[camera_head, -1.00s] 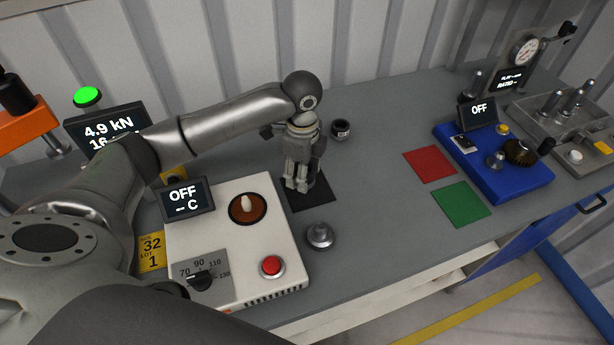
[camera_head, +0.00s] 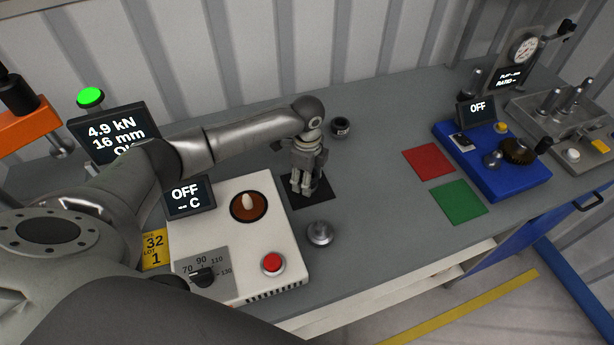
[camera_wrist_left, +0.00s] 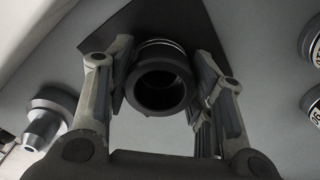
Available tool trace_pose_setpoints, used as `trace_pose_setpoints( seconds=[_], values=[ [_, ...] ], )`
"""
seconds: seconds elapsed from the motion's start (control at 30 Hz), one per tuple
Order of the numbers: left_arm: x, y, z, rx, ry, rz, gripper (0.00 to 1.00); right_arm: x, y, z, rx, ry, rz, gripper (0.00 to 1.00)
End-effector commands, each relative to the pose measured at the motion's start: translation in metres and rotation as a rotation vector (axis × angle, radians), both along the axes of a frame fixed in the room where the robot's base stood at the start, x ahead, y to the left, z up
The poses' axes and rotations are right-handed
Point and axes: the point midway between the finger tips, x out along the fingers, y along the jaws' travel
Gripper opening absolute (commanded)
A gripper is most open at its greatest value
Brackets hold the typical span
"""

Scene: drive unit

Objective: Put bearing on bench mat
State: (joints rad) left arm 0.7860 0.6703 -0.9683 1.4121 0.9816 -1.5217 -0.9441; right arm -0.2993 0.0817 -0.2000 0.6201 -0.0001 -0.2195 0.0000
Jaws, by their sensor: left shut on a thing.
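My left gripper (camera_head: 302,188) hangs over the black bench mat (camera_head: 319,195), pointing down. In the left wrist view its fingers (camera_wrist_left: 160,88) are shut on the bearing (camera_wrist_left: 142,95), a dark ring with a bright band behind its rim. The bearing sits between the two finger pads, with the dark mat (camera_wrist_left: 200,22) behind it. I cannot tell whether the bearing touches the mat. In the head view the fingers hide the bearing. My right gripper is not in view.
A white heater unit (camera_head: 215,270) with a red button stands left of the mat. A silver knob-like part (camera_head: 320,233) stands in front, and a dark ring part (camera_head: 341,127) behind. Red (camera_head: 429,162) and green (camera_head: 459,202) mats and a blue unit (camera_head: 500,170) are at right.

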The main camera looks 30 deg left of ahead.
Motion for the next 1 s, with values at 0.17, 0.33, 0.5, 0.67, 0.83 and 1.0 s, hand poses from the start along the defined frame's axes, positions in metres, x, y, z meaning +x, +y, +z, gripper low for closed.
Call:
trace_pose_setpoints(
  seconds=[0.17, 0.33, 0.5, 0.67, 0.83, 1.0],
  values=[
    [0.000, 0.000, -0.003, 0.000, 0.001, 0.000, 0.51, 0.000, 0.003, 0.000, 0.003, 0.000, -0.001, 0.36],
    [0.000, 0.000, -0.003, 0.000, 0.001, 0.000, 0.70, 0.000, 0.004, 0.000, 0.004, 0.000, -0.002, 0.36],
    [0.000, 0.000, -0.002, 0.000, 0.000, 0.001, 0.70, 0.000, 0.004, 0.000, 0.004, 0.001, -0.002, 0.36],
    [0.000, 0.000, 0.000, 0.000, -0.001, 0.001, 0.70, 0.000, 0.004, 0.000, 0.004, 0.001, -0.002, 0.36],
    [0.001, 0.000, 0.018, -0.002, -0.003, 0.001, 0.70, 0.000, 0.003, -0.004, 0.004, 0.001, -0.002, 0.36],
    [0.002, 0.000, 0.054, -0.002, -0.005, 0.001, 0.70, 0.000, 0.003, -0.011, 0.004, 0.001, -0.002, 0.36]
  ],
)
